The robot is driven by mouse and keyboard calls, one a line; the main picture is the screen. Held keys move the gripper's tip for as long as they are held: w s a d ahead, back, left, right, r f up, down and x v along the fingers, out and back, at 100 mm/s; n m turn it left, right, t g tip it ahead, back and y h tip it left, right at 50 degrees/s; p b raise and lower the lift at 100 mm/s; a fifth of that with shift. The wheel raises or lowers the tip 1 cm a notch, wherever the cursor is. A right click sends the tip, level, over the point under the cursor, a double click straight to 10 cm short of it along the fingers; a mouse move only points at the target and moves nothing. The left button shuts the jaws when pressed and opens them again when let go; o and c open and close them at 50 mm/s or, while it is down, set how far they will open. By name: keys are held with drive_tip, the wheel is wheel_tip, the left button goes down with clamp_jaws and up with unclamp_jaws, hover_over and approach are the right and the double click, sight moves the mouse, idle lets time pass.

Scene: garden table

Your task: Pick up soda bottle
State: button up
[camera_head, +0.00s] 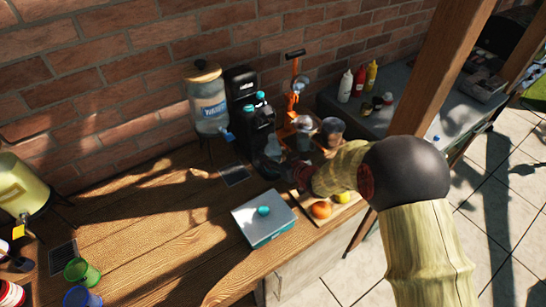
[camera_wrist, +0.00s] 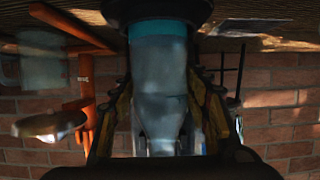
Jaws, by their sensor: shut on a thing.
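A translucent grey-blue bottle (camera_wrist: 160,70), which looks like the soda bottle, fills the middle of the wrist view. It has a teal band near the top of that picture and narrows downward. My gripper (camera_wrist: 160,100) is shut on it, with a finger on each side. In the head view my gripper (camera_head: 290,170) is at the back of the table, in front of the black machine. A greyish clear shape (camera_head: 273,148) at its tip may be the bottle. My arm and the dark shade hide much of it, and I cannot tell if its base touches anything.
A black machine (camera_head: 255,110), a water dispenser (camera_head: 208,105) and an orange press (camera_head: 293,90) stand along the brick wall. A teal-and-grey box (camera_head: 265,222) and a board with an orange fruit (camera_head: 320,210) lie nearby. The wooden table's (camera_head: 150,235) left-middle is mostly clear.

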clamp_jaws()
drive_tip(key=shift+r, duration=0.3)
